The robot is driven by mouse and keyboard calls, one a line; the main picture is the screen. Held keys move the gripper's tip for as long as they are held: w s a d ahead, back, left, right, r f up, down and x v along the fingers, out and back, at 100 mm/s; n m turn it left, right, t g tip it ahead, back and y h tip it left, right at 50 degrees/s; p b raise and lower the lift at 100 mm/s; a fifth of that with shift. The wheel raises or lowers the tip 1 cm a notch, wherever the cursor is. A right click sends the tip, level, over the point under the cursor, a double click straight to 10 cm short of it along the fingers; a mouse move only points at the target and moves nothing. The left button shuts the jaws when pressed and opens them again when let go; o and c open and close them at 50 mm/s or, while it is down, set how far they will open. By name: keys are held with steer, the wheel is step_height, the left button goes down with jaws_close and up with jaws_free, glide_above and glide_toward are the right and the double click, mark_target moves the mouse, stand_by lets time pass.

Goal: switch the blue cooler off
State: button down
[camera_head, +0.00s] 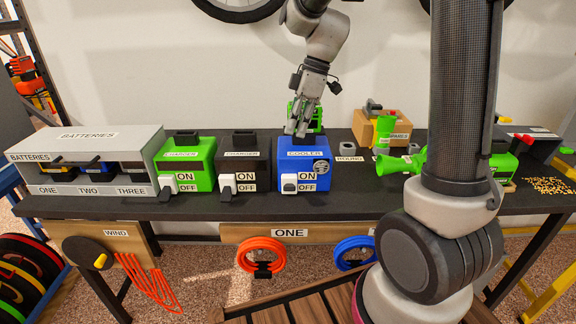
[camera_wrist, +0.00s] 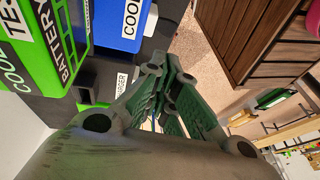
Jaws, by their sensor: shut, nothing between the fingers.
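The blue cooler (camera_head: 316,158) is a box labelled COOLER on the bench, right of the black charger. In the wrist view, my gripper's fingers (camera_wrist: 168,80) are together, and part of the blue cooler (camera_wrist: 118,35) shows at the top left.
The green charger (camera_head: 186,153) and black charger (camera_head: 236,160), with similar switches, stand left of the cooler. A grey battery rack (camera_head: 110,135) is further left. A green device (camera_head: 385,128) and a tan box (camera_head: 368,118) stand to the right. Hose coils hang below the bench front.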

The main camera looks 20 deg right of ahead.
mark_target(286, 186)
steer(key=x, duration=0.8)
steer(key=s+x, duration=0.1)
steer(key=x, duration=0.3)
steer(key=shift+d+f, duration=0.2)
steer(key=shift+f, duration=0.25)
steer(key=shift+s+f, duration=0.25)
steer(key=shift+f, duration=0.15)
